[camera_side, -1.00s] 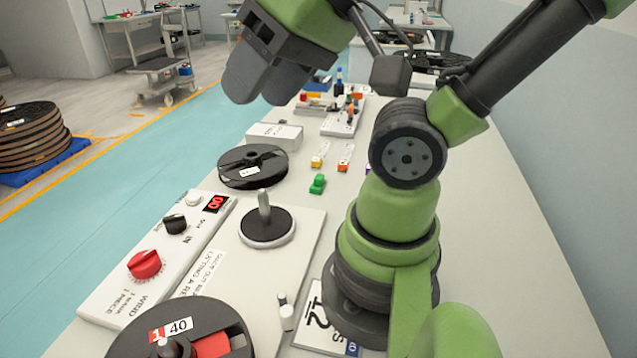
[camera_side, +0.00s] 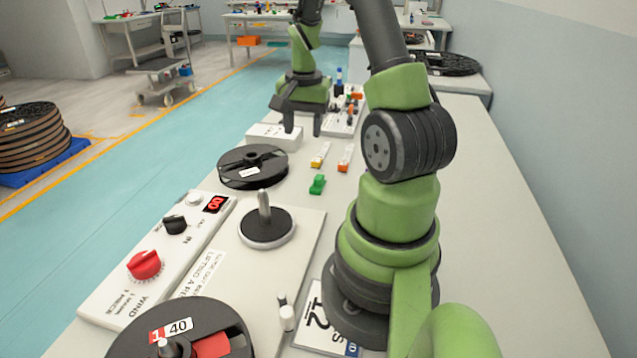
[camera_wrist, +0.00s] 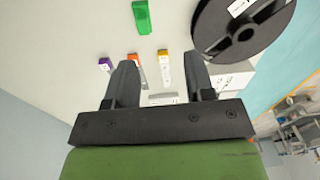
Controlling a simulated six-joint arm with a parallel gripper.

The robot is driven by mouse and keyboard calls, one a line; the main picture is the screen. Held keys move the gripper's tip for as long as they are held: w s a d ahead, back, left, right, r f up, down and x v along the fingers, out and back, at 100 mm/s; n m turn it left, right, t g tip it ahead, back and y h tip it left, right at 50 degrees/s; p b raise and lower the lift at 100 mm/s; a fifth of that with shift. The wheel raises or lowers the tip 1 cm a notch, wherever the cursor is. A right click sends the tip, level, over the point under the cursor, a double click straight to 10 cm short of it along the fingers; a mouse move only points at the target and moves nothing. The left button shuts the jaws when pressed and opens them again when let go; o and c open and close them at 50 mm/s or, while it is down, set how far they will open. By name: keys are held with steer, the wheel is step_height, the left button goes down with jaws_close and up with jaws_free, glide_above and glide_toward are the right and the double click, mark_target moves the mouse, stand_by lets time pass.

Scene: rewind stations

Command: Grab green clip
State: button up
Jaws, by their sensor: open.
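The green clip (camera_side: 317,185) lies on the white bench beside the black reel, nearer the camera than the yellow and orange clips. In the wrist view the green clip (camera_wrist: 141,17) shows at the top edge, beyond the fingertips. My gripper (camera_side: 303,125) is over the far part of the bench, fingers pointing down, behind the clips. In the wrist view my gripper (camera_wrist: 158,72) is open with its two dark fingers apart. Nothing is held between them.
A yellow clip (camera_side: 320,157) and an orange clip (camera_side: 345,158) lie behind the green one. A black reel (camera_side: 253,166) lies at left, with a white box (camera_side: 274,136) behind it. A spindle (camera_side: 265,212) stands nearer. A purple clip (camera_wrist: 105,64) shows in the wrist view. The right bench is clear.

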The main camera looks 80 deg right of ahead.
step_height(320, 180, down, 3)
steer(key=s+d+m, duration=0.1)
steer(key=s+d, duration=0.1)
glide_above(319, 178)
steer(key=f, duration=0.4)
steer(key=shift+w+f, duration=0.2)
steer(key=shift+f, duration=0.1)
step_height(319, 178, down, 6)
steer(key=shift+s+d+r, duration=0.1)
steer(key=shift+r, duration=0.05)
steer(key=c, duration=0.8)
steer(key=shift+r, duration=0.1)
